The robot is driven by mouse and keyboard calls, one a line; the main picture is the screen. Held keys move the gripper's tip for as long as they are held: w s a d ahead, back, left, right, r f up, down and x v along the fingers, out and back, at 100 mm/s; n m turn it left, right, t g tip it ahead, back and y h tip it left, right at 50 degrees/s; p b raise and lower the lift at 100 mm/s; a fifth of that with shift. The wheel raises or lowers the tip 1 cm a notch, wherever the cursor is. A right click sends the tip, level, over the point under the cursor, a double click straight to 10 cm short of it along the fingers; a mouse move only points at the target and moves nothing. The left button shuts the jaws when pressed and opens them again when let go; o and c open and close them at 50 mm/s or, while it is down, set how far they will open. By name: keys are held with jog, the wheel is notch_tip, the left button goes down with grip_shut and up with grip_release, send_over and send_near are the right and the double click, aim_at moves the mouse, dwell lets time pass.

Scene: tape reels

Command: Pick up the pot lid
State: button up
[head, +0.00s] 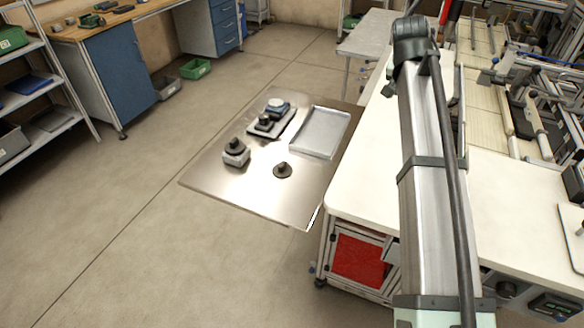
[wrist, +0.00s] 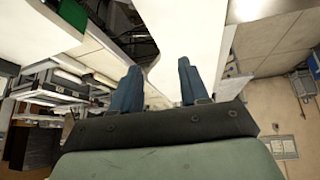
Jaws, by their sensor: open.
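A small dark round piece with a knob on top, which looks like the pot lid (head: 282,170), lies on the metal table (head: 215,182) in the head view, near its front right part. My gripper (wrist: 157,82) shows in the wrist view with its two blue fingers spread apart and nothing between them. It points out toward the room, and no lid shows in that view. The gripper itself cannot be made out in the head view, where only my arm stands up at the right, well apart from the lid.
A grey block with a black knobbed top (head: 236,153) stands left of the lid. A dark tray with a device (head: 270,120) is behind, and a shallow silver tray (head: 320,132) lies to the right. A white workbench (head: 370,170) borders the table's right side. Bare metal surrounds the lid.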

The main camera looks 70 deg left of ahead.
jog(key=s+a+g+h, duration=0.1)
jog(key=s+a+g, duration=0.2)
jog(key=s, duration=1.4)
jog(key=n+g+h, duration=0.2)
send_near(282, 164)
notch_tip(282, 164, down, 9)
jog(key=shift+w+a+r, duration=0.1)
jog(key=shift+w, duration=0.05)
grip_shut()
